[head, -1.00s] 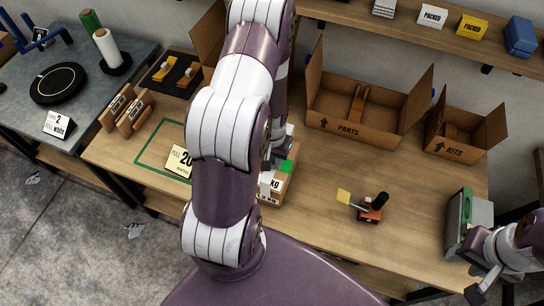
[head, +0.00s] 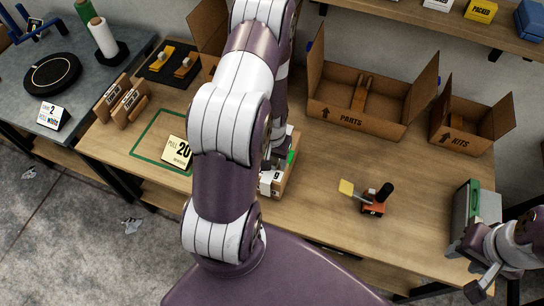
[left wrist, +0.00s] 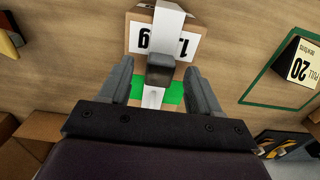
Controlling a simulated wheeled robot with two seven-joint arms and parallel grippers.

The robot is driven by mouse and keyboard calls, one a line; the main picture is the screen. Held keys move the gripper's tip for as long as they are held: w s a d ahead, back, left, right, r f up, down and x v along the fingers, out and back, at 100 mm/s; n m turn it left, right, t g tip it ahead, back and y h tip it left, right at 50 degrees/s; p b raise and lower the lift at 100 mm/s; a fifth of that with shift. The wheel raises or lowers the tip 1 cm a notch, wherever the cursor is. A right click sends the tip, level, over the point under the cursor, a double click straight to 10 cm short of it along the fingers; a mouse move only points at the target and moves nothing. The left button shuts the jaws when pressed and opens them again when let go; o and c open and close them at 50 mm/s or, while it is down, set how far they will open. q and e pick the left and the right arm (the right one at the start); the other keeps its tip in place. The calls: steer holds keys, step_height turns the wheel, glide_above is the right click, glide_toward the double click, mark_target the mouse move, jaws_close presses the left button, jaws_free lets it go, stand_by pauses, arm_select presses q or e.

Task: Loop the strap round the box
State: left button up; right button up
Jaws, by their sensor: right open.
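The cardboard box (head: 285,180) sits near the table's front edge in the head view, partly hidden by my left arm. In the left wrist view the box (left wrist: 135,12) has a printed weight label and a green patch. A white strap (left wrist: 167,12) runs over its top, with a dark grey block on it. My left gripper (left wrist: 158,68) is above the box, its fingers apart on either side of the dark block, with gaps. Whether the strap passes under the box is hidden. My right gripper (head: 482,284) is open and empty at the lower right, away from the box.
A small orange tool with a yellow tab (head: 372,200) stands right of the box. A grey-green case (head: 474,218) is near my right gripper. PARTS (head: 355,108) and KITS (head: 463,132) cartons stand behind. A "PULL 20" card (head: 179,152) is left of my arm.

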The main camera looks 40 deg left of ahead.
arm_select(q)
step_height(320, 180, up, 13)
steer(key=shift+f+b, duration=0.15)
steer(key=shift+b, duration=0.25)
stand_by(0.4)
